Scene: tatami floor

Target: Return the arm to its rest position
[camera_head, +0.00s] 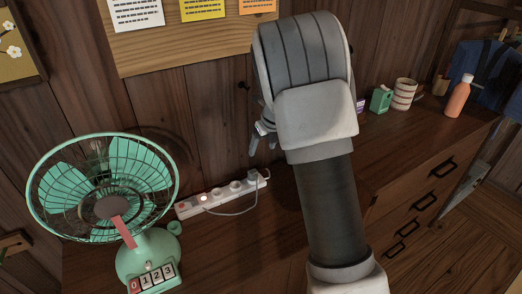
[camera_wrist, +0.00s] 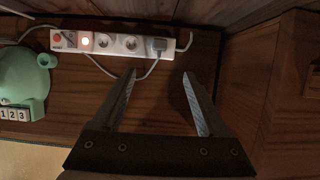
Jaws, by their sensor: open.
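My arm rises from the bottom of the head view, and its large grey-white link covers the middle of the scene. My gripper (camera_head: 262,138) shows only partly behind the arm, close to the power strip's right end. In the wrist view my gripper (camera_wrist: 158,100) is open, with its two fingers apart and nothing between them. The fingers point towards the white power strip (camera_wrist: 117,44), which lies beyond their tips. A plug (camera_wrist: 157,45) sits in the strip's right part, and its cord runs in front of the strip.
A green fan (camera_head: 150,252) stands at the left on the wooden cabinet top (camera_head: 225,245). The power strip (camera_head: 210,201) lies beside it along the wall. A green box (camera_head: 381,100), a striped cup (camera_head: 403,95) and an orange bottle (camera_head: 458,98) stand at the right. A notice board (camera_head: 160,48) hangs behind.

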